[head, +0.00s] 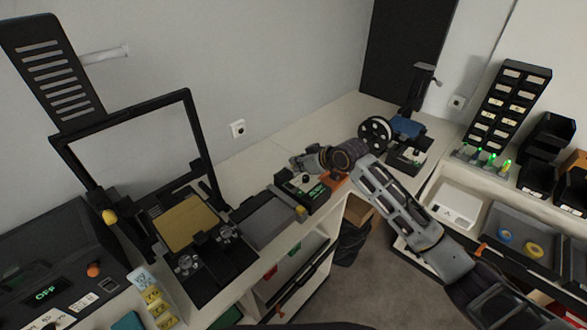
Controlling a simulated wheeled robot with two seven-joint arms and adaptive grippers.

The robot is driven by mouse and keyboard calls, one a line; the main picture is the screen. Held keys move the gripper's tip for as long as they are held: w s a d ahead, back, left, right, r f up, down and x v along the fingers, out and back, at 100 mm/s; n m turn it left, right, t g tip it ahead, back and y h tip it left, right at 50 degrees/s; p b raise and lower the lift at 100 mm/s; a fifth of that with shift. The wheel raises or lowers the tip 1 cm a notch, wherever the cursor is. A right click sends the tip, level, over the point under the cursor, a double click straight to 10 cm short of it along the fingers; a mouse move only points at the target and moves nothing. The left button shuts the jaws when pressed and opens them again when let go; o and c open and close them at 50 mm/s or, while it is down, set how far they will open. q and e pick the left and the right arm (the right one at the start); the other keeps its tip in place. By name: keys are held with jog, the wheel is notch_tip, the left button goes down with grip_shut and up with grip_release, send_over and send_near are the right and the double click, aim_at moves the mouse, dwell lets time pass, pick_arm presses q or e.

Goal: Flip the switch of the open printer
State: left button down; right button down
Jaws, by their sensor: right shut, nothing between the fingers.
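The open printer has a black upright frame (186,96) and a gold bed (187,222), and it stands on the left part of the white counter. A black box (318,196) with small green lit marks sits to the right of it; I cannot tell whether it belongs to the printer. My right gripper (298,163) is shut and empty, just above and behind this box. Whether it touches the box is unclear. No switch can be made out for certain. My left gripper is out of view.
A dark machine (50,255) with an OFF display and orange knob stands at far left. A smaller printer with a blue bed (407,127) and a spool (375,134) stand at the back corner. Drawer racks (508,105) and trays line the right bench.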

jog(key=shift+s+d+r, duration=0.3)
jog(key=shift+r, duration=0.25)
jog(key=shift+s+d+r, duration=0.25)
jog(key=shift+s+r, duration=0.05)
jog(key=shift+r, duration=0.2)
